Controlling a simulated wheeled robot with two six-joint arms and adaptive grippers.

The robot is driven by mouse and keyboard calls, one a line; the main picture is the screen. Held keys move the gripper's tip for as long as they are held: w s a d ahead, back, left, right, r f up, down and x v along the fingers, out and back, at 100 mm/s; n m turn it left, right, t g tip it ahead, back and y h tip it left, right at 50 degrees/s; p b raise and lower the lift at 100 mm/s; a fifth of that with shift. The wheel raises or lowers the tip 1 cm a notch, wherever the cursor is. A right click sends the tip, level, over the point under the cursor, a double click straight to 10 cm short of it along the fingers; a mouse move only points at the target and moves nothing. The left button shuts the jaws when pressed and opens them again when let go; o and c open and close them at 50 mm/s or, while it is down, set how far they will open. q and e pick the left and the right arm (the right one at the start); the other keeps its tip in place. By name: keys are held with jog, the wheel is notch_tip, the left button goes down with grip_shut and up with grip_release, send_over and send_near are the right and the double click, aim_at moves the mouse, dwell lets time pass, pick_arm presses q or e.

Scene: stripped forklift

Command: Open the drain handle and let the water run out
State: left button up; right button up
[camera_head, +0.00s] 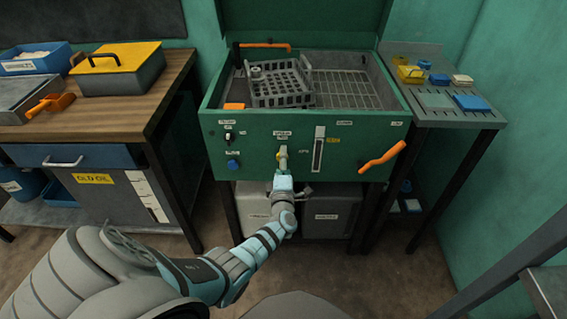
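A green washing tank (250,143) stands ahead with its lid raised. A small pale yellowish handle (282,152) is at the middle of its front panel, below a label too small to read surely. An orange handle (383,157) slants at the panel's right. I cannot tell from the labels which is the drain handle. My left gripper (283,173) is at the pale handle, overlapping its lower end; its fingers are too small to show whether they are open or closed on it. My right gripper is out of view. No water is clearly visible.
A grey basket (280,88) sits on a grid in the tank. Grey containers (330,218) stand below it. A wooden workbench (140,108) with a yellow-lidded box (118,72) is at left. A side table (440,118) with small items is at right.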

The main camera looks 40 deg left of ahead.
pick_arm(q)
jog(key=o, duration=1.1)
jog(key=shift+o, duration=0.2)
jog(key=v, duration=1.2)
jog(key=shift+d, duration=0.1)
